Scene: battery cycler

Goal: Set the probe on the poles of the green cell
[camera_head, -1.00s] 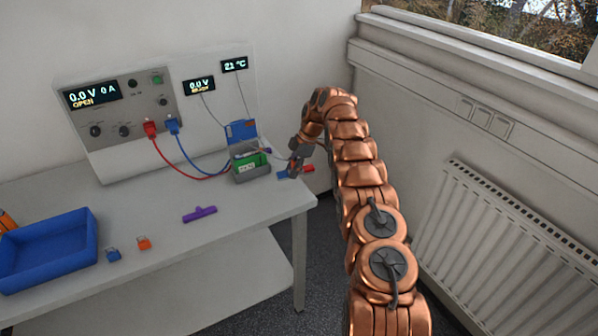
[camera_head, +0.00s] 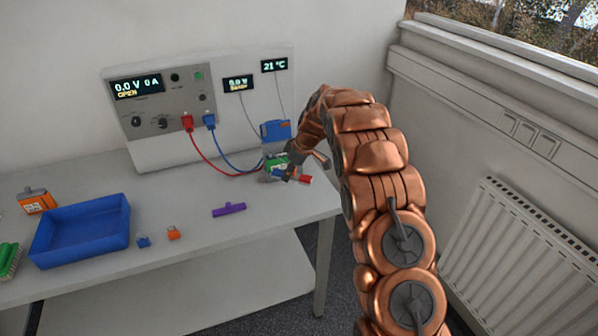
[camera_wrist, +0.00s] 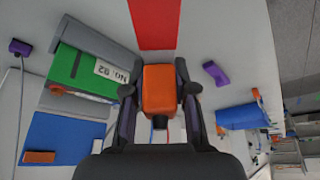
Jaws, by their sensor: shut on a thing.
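The green cell (camera_head: 277,164) sits in a grey cradle at the right end of the bench. In the wrist view, its green body and "NO. 82" label (camera_wrist: 85,70) show left of my gripper. My gripper (camera_head: 300,174) is at the cell's near right side. In the wrist view, my gripper (camera_wrist: 160,98) is shut on an orange block (camera_wrist: 159,88), seemingly the probe's handle. A red piece (camera_head: 305,180) shows beside the gripper, also at the top of the wrist view (camera_wrist: 154,24). The cell's poles and any contact with them cannot be made out.
A blue box (camera_head: 275,130) stands behind the cell, with red and blue leads from the cycler (camera_head: 160,100) beside it. A purple bar (camera_head: 229,210), small blue and orange pieces and a blue tray (camera_head: 80,232) lie left. The bench's right edge is close to my gripper.

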